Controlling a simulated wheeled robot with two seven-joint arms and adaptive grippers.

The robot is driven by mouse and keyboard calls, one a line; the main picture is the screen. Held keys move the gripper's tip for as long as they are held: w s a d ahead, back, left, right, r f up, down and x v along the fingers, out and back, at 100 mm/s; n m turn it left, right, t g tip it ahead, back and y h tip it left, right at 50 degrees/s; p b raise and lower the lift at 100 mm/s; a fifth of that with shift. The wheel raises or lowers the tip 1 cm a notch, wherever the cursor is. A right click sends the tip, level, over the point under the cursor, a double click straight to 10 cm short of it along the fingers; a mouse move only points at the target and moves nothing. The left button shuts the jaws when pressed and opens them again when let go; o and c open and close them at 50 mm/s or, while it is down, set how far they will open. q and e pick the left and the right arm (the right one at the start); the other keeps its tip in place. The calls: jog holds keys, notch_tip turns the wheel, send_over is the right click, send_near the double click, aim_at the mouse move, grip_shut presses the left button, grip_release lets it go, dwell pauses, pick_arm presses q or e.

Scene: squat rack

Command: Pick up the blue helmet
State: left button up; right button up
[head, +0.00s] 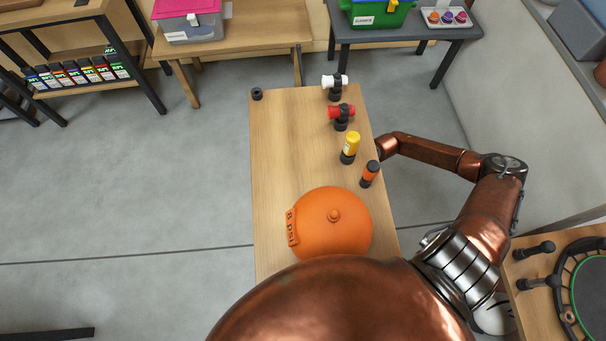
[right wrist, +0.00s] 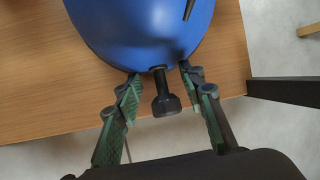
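The blue helmet (right wrist: 145,30) shows in the right wrist view, at the top of the picture, its dome cut off by the frame edge. It rests on or against a wooden surface. My right gripper (right wrist: 160,76) is open, with its green-padded fingers spread and their tips close to the helmet's lower edge. I cannot tell whether they touch it. A short black peg (right wrist: 165,100) stands between the fingers. In the head view the blue helmet is not visible, and my right arm reaches to the right edge of the wooden top, its gripper hidden. My left gripper is out of view.
An orange helmet (head: 325,230) sits on the wooden top (head: 285,150). White (head: 334,81), red (head: 341,112), yellow (head: 351,145) and orange (head: 370,172) items line its right side. A trampoline-like disc (head: 590,290) is at lower right.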

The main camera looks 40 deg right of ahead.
jog(key=shift+w, duration=0.1)
jog(key=shift+c, duration=0.5)
grip_shut()
